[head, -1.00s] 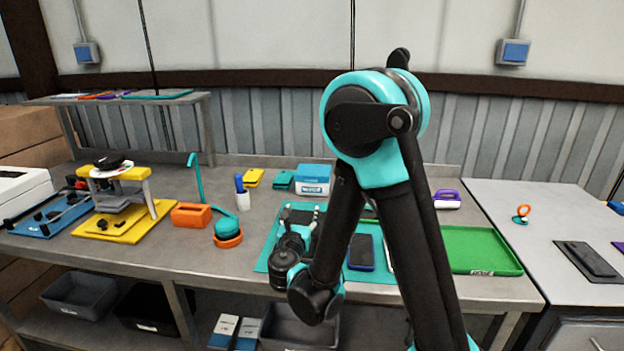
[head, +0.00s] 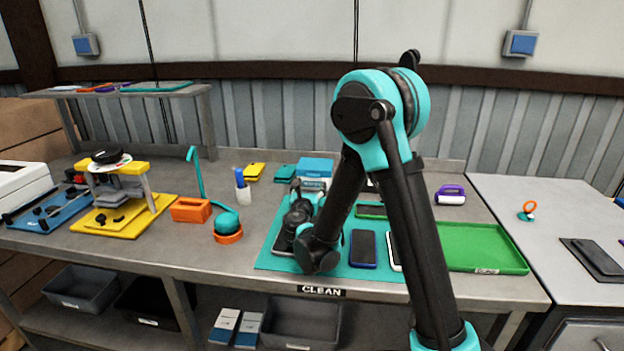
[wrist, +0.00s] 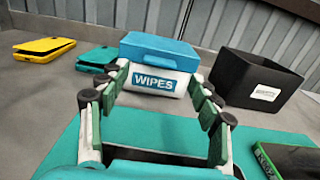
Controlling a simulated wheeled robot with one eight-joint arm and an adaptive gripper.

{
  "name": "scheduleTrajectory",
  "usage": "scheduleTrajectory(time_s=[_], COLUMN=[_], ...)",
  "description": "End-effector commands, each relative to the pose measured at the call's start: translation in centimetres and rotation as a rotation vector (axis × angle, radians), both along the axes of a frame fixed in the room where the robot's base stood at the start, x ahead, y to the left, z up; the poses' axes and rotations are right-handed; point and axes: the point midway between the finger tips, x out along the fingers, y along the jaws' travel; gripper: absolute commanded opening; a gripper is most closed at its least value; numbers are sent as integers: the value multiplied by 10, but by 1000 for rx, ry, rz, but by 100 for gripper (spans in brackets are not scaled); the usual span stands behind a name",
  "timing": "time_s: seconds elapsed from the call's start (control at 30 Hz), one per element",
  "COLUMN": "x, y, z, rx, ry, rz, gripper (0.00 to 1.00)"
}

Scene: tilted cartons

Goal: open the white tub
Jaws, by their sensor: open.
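The white tub (wrist: 137,70) has a blue lid (wrist: 160,48) and a blue WIPES label on its front. In the wrist view the lid sits closed on it. In the head view the tub's blue lid (head: 315,167) shows at the back of the bench, and my arm hides part of its body. My gripper (wrist: 158,80) is open and empty, with its fingers spread left and right in front of the tub. In the head view my gripper (head: 307,192) is over the back of the teal mat. I cannot tell whether the fingers touch the tub.
A yellow case (wrist: 44,48) and a teal case (wrist: 97,58) lie left of the tub. A black bin (wrist: 230,72) stands close to its right. Phones (head: 363,248) lie on the teal mat (head: 275,262). A green tray (head: 485,245) is further right.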

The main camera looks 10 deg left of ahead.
Motion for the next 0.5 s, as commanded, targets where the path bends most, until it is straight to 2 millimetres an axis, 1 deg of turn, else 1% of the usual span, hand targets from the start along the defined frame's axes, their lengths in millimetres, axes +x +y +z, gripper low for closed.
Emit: scheduleTrajectory(time_s=[0.03,0.2,0.33,0.5], x=[11,35,46,51], y=[-1,-2,-2,-2], z=[0,0,0,0], rx=[0,0,0,0], ry=[0,0,0,0], rz=[-3,-1,-1,0], gripper=[64,64,64,64])
